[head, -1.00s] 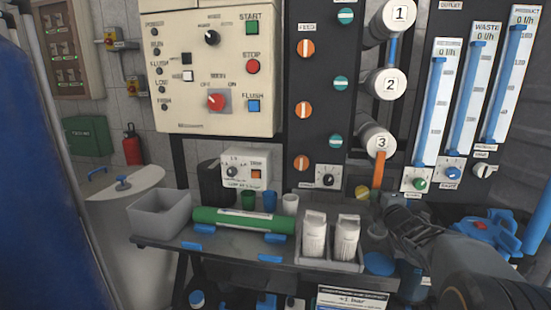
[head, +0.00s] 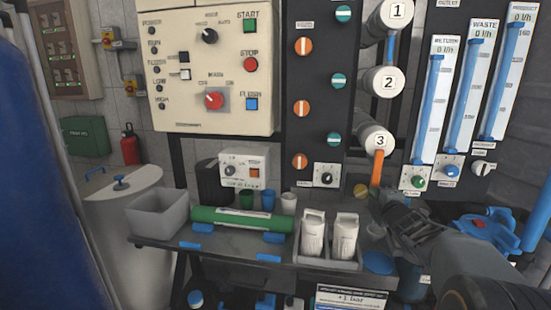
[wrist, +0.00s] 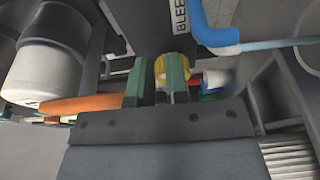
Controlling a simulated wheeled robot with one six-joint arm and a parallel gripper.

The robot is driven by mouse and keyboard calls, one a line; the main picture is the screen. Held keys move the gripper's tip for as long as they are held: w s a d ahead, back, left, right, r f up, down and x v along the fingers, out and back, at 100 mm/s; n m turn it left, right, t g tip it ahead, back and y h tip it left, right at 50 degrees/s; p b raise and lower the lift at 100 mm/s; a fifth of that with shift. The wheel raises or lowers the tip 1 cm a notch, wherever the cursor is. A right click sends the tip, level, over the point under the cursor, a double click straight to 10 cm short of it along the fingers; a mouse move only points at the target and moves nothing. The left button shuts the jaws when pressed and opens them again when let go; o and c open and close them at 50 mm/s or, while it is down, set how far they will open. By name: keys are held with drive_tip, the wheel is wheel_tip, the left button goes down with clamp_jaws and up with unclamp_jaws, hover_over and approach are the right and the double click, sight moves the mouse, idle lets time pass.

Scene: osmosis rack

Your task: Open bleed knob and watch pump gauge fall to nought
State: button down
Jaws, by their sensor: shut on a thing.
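The yellow bleed knob (head: 361,190) shows low on the dark rack panel, below the housing marked 3. It also appears in the wrist view (wrist: 159,67), under a partly cut-off label starting "BLEE". My gripper (head: 384,200) reaches it from the right. In the wrist view my gripper's green-padded fingers (wrist: 162,85) are shut on the knob, which is partly hidden by them. I cannot make out a pump gauge in either view.
An orange pipe (head: 377,168) runs down from housing 3 close to the knob. A tray with white bottles (head: 329,262) and a green cylinder (head: 238,220) occupy the bench (head: 225,254). A blue valve (head: 484,228) is at right.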

drive_tip(key=shift+w+r, duration=0.1)
drive_tip(key=shift+r, duration=0.65)
drive_tip(key=shift+s+a+f+b, duration=0.15)
drive_tip(key=shift+s+b, duration=0.1)
drive_tip(key=shift+s, duration=0.65)
drive_tip(key=shift+s+f+b, duration=0.15)
drive_tip(key=shift+s+b, duration=0.05)
drive_tip(key=shift+s, duration=0.75)
drive_tip(key=shift+s+a+f+b, duration=0.15)
drive_tip(key=shift+s+b, duration=0.1)
drive_tip(key=shift+s, duration=0.65)
